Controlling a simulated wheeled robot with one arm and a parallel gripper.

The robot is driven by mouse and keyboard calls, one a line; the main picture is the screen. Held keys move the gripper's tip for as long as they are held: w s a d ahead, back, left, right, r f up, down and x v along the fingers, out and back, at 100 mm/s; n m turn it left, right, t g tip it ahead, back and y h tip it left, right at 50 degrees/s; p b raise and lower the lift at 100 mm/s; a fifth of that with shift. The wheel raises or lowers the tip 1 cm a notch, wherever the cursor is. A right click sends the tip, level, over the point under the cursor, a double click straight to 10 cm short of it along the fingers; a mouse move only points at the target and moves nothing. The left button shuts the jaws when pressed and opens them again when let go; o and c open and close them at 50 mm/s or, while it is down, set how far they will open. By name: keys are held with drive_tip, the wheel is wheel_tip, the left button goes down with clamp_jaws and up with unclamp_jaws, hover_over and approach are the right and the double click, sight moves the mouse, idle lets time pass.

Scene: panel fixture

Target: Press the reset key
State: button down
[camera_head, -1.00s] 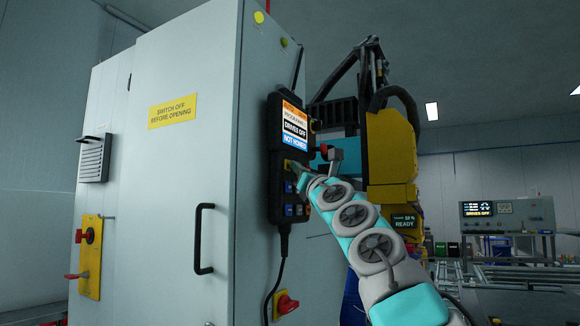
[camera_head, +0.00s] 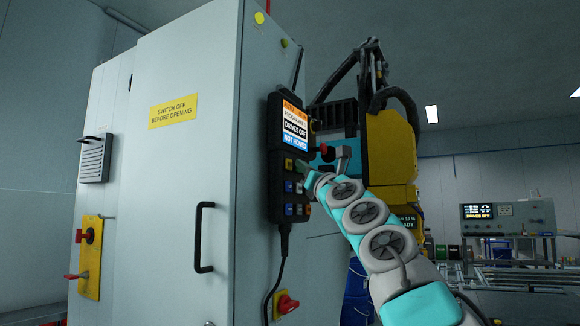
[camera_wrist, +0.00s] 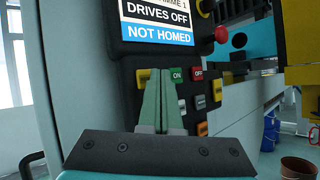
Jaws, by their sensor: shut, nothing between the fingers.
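A dark control pendant (camera_head: 279,203) hangs on the cabinet's side. Its screen (camera_head: 294,128) reads "DRIVES OFF" and "NOT HOMED". In the wrist view its keys include a yellow one (camera_wrist: 143,76), a green "ON" (camera_wrist: 177,75), a red "OFF" (camera_wrist: 198,73), a grey one (camera_wrist: 201,102) and an orange one (camera_wrist: 202,129). I cannot read a reset label on any key; my fingers hide part of the pad. My gripper (camera_head: 302,166) is shut and empty in front of the upper keys. In the wrist view its fingertips (camera_wrist: 162,73) appear between the yellow and green keys; contact is unclear.
A red knob (camera_wrist: 221,34) sticks out right of the screen. The grey cabinet (camera_head: 180,220) fills the left, with a black handle (camera_head: 203,238) and a red switch (camera_head: 286,303). A yellow machine (camera_head: 391,150) stands behind my arm. The pendant's cable (camera_head: 280,265) hangs below.

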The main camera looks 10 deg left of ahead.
drive_tip(key=d, duration=0.1)
drive_tip(key=s+d+b, duration=0.1)
drive_tip(key=d, duration=0.1)
drive_tip(key=d+b, duration=0.1)
drive_tip(key=shift+s+d, duration=0.35)
drive_tip(key=shift+d, duration=0.1)
idle(0.7)
